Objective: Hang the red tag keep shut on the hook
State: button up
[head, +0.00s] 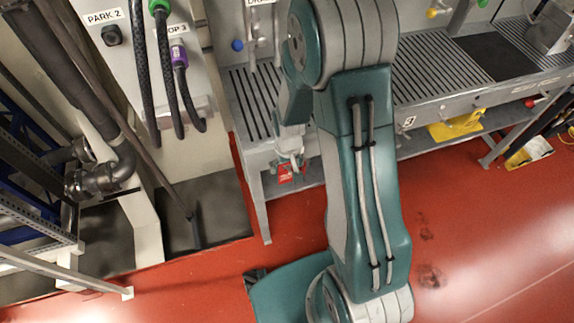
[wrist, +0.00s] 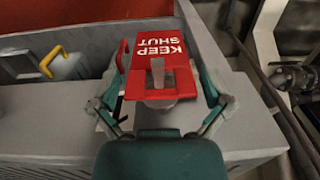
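The red tag (wrist: 155,50) with white KEEP SHUT lettering sits between the fingers of my gripper (wrist: 160,85) in the wrist view. The teal fingers close in on both sides of it. A grey upright piece (wrist: 157,74) shows in front of the tag's lower middle; I cannot tell whether it is a hook or part of the tag. In the head view the tag (head: 286,173) shows small and red just below my gripper (head: 289,160), beside the left end of the grey bench. No hook can be clearly made out in either view.
The grey slatted bench (head: 420,83) runs to the right, with a yellow object (head: 456,126) on its lower shelf. A panel with black cables (head: 166,70) and a dark pipe (head: 92,90) stand at the left. The red floor (head: 480,230) is largely open at right.

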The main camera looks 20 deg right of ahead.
jog(key=shift+r, duration=0.1)
jog(key=s+r+t, duration=0.1)
jog(key=s+r, duration=0.2)
jog(key=r, duration=0.9)
jog(key=s+r+t, duration=0.2)
jog(key=s+r, duration=0.1)
jog(key=r, duration=0.9)
jog(key=s+r+t, duration=0.2)
jog(key=s+r, duration=0.5)
jog(key=s, duration=0.2)
jog(key=shift+s+r+t, duration=0.2)
jog(key=shift+s+t, duration=0.1)
jog(key=shift+s, duration=0.05)
dwell(1.4)
